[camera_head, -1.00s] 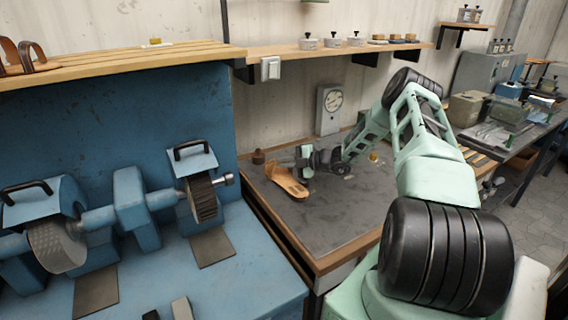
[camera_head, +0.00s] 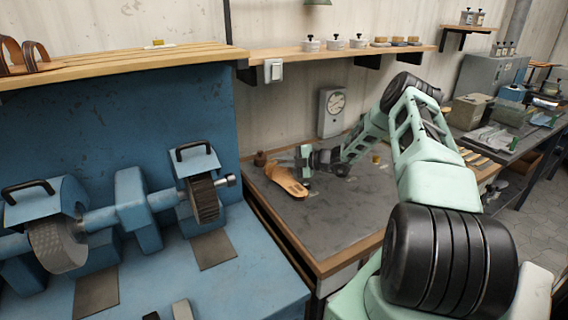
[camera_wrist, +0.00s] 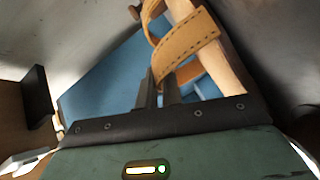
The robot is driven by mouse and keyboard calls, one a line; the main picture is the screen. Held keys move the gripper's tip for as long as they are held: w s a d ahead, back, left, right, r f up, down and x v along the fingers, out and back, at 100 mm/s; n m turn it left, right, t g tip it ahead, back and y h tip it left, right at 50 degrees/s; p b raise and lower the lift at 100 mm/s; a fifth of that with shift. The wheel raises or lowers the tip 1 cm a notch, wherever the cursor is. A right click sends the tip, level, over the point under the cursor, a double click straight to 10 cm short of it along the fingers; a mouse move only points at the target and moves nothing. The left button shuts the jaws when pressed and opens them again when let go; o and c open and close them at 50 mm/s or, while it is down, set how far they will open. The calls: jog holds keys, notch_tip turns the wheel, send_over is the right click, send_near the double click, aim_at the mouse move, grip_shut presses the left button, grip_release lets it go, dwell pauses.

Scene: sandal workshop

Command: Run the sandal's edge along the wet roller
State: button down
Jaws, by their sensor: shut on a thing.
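A tan sandal (camera_head: 287,181) is held by my gripper (camera_head: 303,163) over the grey-topped bench, its sole sloping down to the right. I cannot tell how high it is above the bench. In the wrist view, the sandal's stitched strap (camera_wrist: 188,45) is at the fingertips of my gripper (camera_wrist: 158,92), which is shut on it; part of the sandal runs out of frame. On the blue machine (camera_head: 140,255) at left, a pale textured roller (camera_head: 57,247) and a dark ridged roller (camera_head: 203,200) sit apart from the sandal. I cannot tell which is wet.
The grey bench top (camera_head: 340,225) has a wooden rim. A dial scale (camera_head: 332,112) stands at its back, a small brown object (camera_head: 260,158) at its left and a yellow item (camera_head: 376,159) at right. A wall shelf (camera_head: 340,48) holds small jars. The bench front is clear.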

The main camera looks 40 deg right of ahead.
jog(key=shift+w+d, duration=0.1)
jog(key=shift+w, duration=0.2)
jog(key=shift+w+d+b, duration=0.1)
jog(key=shift+w+b, duration=0.25)
jog(key=shift+w+d, duration=0.1)
jog(key=shift+w, duration=0.35)
dwell(0.3)
jog(key=shift+w+d+b, duration=0.15)
jog(key=shift+w+b, duration=0.35)
jog(key=shift+w, duration=0.05)
jog(key=shift+w+d, duration=0.1)
jog(key=shift+d, duration=0.05)
dwell(0.8)
jog(key=shift+w+d+b, duration=0.3)
jog(key=shift+w+b, duration=0.2)
jog(key=shift+w, duration=0.15)
jog(key=shift+a, duration=0.1)
dwell(1.8)
